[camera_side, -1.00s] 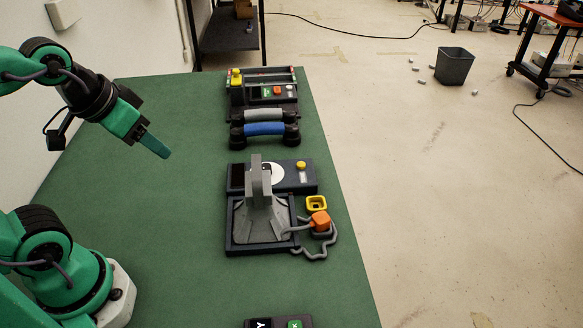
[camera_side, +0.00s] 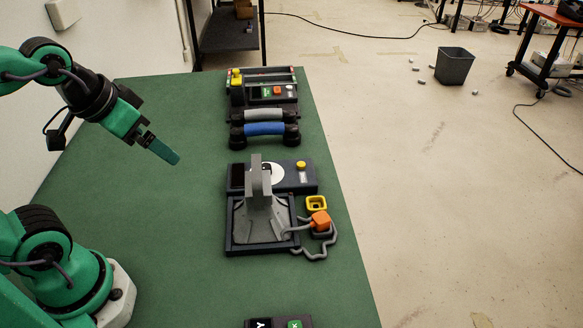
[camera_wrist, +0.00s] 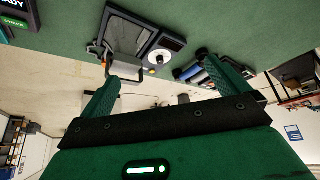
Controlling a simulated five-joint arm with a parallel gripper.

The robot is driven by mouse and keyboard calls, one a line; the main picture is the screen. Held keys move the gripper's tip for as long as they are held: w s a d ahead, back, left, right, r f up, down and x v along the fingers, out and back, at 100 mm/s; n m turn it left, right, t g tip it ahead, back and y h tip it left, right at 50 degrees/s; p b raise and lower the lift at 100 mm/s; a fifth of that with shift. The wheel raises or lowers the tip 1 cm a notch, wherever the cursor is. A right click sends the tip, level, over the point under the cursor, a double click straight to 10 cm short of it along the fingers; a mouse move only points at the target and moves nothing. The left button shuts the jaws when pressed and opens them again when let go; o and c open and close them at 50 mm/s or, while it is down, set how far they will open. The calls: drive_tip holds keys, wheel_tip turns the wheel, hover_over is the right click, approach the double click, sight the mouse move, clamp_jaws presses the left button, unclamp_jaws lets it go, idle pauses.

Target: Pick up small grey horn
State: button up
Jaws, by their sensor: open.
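A grey piece with a flared base and an upright block (camera_side: 262,200) stands in a dark square tray (camera_side: 231,240); its upright part shows in the wrist view (camera_wrist: 127,70). A grey handset (camera_side: 264,115) lies beside a blue handset (camera_side: 264,129), both across dark end supports. The frames do not settle which grey piece is the small grey horn. My gripper (camera_side: 173,157) is open and empty, above the green table, left of both pieces. In the wrist view, its fingers (camera_wrist: 162,72) are spread wide with nothing between them.
A dark panel with a white disc and yellow knob (camera_side: 301,165) adjoins the tray. An orange plug (camera_side: 320,221), yellow socket (camera_side: 316,203) and grey cord lie to its right. Another panel (camera_side: 278,91) stands at the far end. The green table (camera_side: 180,240) is clear on the left.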

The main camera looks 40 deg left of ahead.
drive_tip(key=m+g, duration=0.5)
drive_tip(key=m, duration=0.4)
approach(258, 167)
drive_tip(key=f, duration=0.5)
drive_tip(key=shift+a+f, duration=0.15)
drive_tip(key=shift+a, duration=0.25)
drive_tip(key=shift+w+d+f+g, duration=0.25)
drive_tip(key=shift+d+f+g, duration=0.1)
drive_tip(key=shift+d, duration=0.1)
drive_tip(key=shift+f, duration=0.1)
drive_tip(key=shift+f, duration=1.25)
